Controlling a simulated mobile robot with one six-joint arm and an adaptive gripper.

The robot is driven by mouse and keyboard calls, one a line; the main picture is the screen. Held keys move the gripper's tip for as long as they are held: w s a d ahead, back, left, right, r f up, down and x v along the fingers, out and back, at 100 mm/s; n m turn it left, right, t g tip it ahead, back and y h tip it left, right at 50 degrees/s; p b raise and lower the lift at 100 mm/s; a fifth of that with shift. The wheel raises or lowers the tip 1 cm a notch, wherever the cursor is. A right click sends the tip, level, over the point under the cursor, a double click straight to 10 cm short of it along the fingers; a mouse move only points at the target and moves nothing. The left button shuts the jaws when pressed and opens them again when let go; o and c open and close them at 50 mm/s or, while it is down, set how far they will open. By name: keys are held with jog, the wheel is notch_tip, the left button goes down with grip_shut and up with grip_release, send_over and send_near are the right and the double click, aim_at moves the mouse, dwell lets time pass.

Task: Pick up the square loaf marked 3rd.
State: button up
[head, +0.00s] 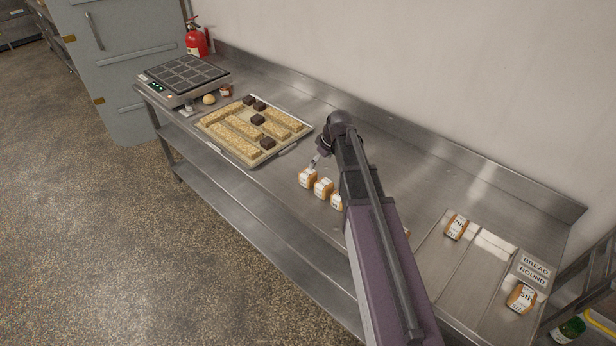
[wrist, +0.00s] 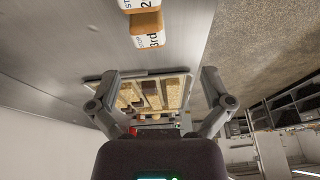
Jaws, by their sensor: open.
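The square loaf marked 3rd (wrist: 147,36) is a small brown-crusted loaf with a white label, at the top of the wrist view. It appears to be the leftmost of a short row of loaves in the head view (head: 307,179), where its mark is too small to read. A loaf whose label shows a 2 (wrist: 140,6) sits beside it, cut by the frame edge. My gripper (wrist: 158,90) is open and empty, its fingers spread wide. In the head view my gripper (head: 313,164) is close above the leftmost loaf, partly hidden by my wrist.
Loaves marked 7th (head: 456,227) and 5th (head: 521,298) sit at right, near a BREAD ROUND sign (head: 534,268). The wall (head: 420,70) borders the steel counter.

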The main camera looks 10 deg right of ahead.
jog(key=w, duration=0.2)
jog(key=w+d+n, duration=0.1)
jog(key=shift+w+r+t, duration=0.25)
jog(key=shift+r+t, duration=0.05)
jog(key=shift+r, duration=0.05)
jog(key=shift+f, duration=0.1)
jog(key=b, duration=0.7)
send_over(308, 172)
jog(key=s+d, duration=0.2)
notch_tip(308, 172, down, 6)
jog(key=shift+f, duration=0.2)
jog(key=shift+b+x, duration=0.45)
jog(key=shift+x, duration=0.3)
jog(key=shift+a, duration=0.1)
jog(key=shift+a+b+x, duration=0.15)
jog(key=shift+b+x, duration=1.05)
jog(key=shift+x, duration=0.1)
jog(key=shift+a+b+x, duration=0.1)
jog(key=shift+b+x, duration=1.05)
jog(key=shift+x, duration=0.1)
